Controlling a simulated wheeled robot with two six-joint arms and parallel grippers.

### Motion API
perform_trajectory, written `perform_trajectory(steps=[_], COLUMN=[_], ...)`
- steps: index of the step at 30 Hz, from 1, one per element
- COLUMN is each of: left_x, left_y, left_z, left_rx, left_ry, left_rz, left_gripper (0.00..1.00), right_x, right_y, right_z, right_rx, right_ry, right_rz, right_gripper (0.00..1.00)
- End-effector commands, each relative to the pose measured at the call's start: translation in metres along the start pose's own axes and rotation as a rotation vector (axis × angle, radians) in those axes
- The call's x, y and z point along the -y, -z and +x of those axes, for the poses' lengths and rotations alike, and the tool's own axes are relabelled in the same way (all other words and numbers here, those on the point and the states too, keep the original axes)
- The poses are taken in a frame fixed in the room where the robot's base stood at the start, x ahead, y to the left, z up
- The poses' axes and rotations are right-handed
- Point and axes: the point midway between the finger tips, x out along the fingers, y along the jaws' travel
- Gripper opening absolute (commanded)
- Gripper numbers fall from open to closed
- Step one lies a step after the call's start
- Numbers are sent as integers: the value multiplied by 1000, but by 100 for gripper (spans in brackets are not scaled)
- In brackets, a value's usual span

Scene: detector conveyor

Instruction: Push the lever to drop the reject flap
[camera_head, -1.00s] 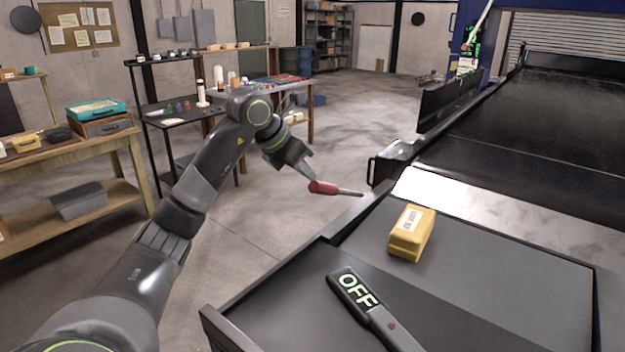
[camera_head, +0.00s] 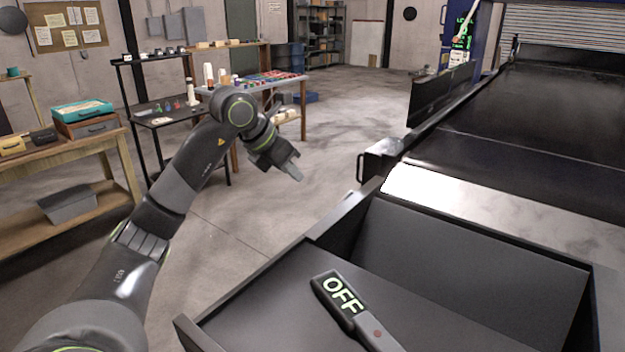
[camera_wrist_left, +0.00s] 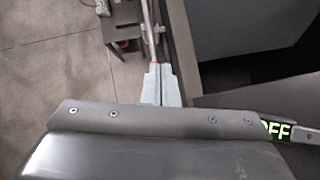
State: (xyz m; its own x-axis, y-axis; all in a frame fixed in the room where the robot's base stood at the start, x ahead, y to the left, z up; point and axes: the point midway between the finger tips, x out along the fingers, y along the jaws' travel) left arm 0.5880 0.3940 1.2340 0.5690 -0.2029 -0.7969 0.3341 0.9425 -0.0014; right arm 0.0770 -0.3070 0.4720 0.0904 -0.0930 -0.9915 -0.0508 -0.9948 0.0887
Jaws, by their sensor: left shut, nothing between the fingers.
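My left gripper (camera_head: 292,174) is shut and empty, held over the floor to the left of the conveyor's near end. It also shows in the left wrist view (camera_wrist_left: 160,88), fingers together. The lever's red handle does not show in the head view. In the left wrist view, a thin metal rod (camera_wrist_left: 149,32), perhaps the lever, runs just beyond the fingertips; I cannot tell whether they touch. The reject flap area (camera_head: 480,265) is now a sunken dark recess with a sloping panel inside. My right gripper is out of view.
A black detector wand (camera_head: 343,298) reading OFF lies on the near dark plate. The conveyor belt (camera_head: 560,110) runs back at right. A wooden bench (camera_head: 85,150) with boxes stands at left. The floor between is clear.

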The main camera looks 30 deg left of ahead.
Motion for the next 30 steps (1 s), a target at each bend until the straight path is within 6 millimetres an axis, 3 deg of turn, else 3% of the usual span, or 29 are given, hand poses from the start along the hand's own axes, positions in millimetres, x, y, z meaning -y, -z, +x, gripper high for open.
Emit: perform_trajectory(steps=[8, 11, 24, 30], left_x=[-1, -1, 0, 0], left_y=[0, 0, -1, -1], left_z=[-14, -30, -136, -165], left_rx=[3, 3, 3, 1], left_ry=[-4, -6, -2, -1], left_rz=[2, 3, 1, 0], left_gripper=[0, 0, 0, 0], right_x=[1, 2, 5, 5], right_y=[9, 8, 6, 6], right_z=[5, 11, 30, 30], right_rx=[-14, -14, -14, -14], right_ry=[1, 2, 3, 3], right_rz=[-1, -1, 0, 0], right_gripper=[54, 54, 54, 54])
